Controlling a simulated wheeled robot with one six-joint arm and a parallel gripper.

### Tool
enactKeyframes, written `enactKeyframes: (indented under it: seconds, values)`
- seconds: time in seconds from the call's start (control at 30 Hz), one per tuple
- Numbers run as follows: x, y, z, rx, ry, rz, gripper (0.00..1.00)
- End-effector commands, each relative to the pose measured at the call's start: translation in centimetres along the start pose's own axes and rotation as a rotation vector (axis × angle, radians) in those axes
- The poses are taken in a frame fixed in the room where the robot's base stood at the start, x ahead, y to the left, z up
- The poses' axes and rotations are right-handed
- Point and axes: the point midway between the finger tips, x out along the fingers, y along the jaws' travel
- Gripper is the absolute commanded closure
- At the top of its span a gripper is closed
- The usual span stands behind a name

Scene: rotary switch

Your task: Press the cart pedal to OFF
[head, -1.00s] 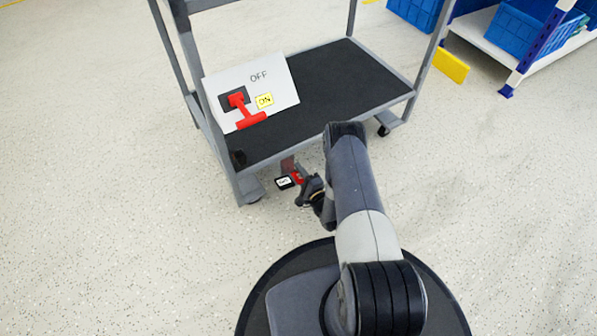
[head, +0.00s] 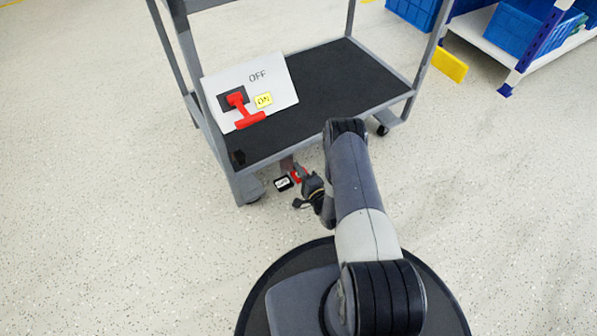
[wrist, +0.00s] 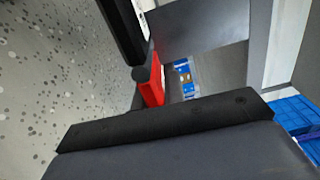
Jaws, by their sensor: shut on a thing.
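The red pedal (head: 299,174) is low under the near edge of the cart, and its red end also shows in the wrist view (wrist: 152,82). Beside it is a small black block with a white label (head: 283,183), whose text is too small to read. My gripper (head: 303,187) is at the pedal, just below the cart's shelf, and is shut on the red part. In the wrist view a dark bar of my gripper (wrist: 165,121) crosses in front and hides part of the pedal.
The grey cart (head: 330,134) has a black lower shelf. On it stands a white panel (head: 220,84) marked OFF and ON, with a red handle (head: 240,108) pointing down. A cart wheel (head: 252,190) is left of the pedal. Blue bins (head: 522,30) are back right.

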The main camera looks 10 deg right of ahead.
Motion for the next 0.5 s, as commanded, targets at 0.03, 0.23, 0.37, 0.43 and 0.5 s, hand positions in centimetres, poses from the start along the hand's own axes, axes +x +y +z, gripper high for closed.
enactKeyframes:
  seconds: [0.03,0.23,0.37,0.43,0.5]
  values:
    - [-0.01,-0.11,0.01,-0.032,0.0,0.001,1.0]
    - [0.03,-0.61,0.05,-0.16,0.0,0.001,1.0]
    - [0.01,-0.83,0.11,-0.224,-0.001,0.001,1.0]
    - [-0.01,-0.91,0.14,-0.25,-0.001,0.001,1.0]
    - [-0.01,-0.97,0.17,-0.271,-0.001,0.002,1.0]
